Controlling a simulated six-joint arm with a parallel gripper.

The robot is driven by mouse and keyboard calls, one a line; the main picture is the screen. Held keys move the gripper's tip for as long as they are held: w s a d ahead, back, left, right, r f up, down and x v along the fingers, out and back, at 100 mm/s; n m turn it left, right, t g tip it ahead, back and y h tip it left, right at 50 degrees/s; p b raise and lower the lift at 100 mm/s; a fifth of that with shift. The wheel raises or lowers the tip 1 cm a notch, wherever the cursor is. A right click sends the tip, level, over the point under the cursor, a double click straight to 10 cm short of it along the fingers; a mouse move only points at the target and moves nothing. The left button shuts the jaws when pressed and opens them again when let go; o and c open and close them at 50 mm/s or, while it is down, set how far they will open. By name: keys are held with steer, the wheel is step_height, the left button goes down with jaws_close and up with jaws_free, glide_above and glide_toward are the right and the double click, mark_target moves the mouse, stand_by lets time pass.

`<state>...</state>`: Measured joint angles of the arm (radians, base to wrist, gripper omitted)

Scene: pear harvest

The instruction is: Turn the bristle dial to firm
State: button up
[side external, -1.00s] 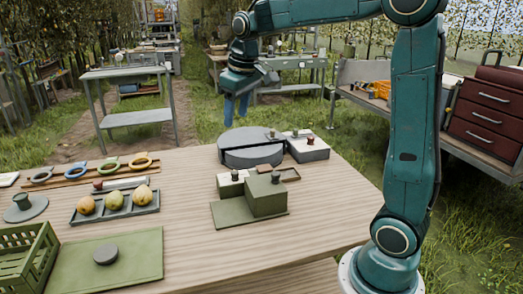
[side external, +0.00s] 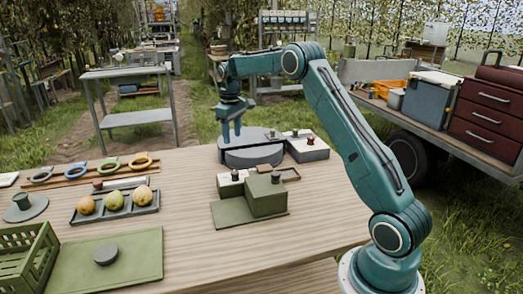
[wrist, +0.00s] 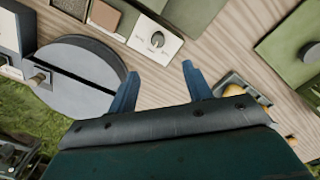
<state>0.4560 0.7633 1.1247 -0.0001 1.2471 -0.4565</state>
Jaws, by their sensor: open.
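A small dark round dial (wrist: 157,40) sits on a white panel (wrist: 170,50) with small lettering, too small to read. In the side view the dial (side external: 235,175) stands beside the olive green block (side external: 265,197). My gripper (side external: 231,133) is open and empty, with blue fingers pointing down, above and behind the dial near the round grey drum. In the wrist view my gripper (wrist: 160,70) has its two fingers apart, with the dial just beyond the fingertips. Nothing is between the fingers.
The grey drum (side external: 253,157) and a grey box (side external: 308,150) with small knobs stand behind the dial. A tray of pears (side external: 115,206), a green crate (side external: 25,255) and a green mat (side external: 130,262) are at left. The wooden tabletop between is clear.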

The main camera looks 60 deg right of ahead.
mark_target(235, 172)
steer(key=shift+w+d+f, duration=0.1)
steer(key=shift+d+f, duration=0.15)
steer(key=shift+f, duration=0.05)
steer(key=shift+f, duration=0.2)
step_height(235, 172, down, 13)
steer(key=shift+f, duration=0.2)
stand_by(0.5)
steer(key=c, duration=1)
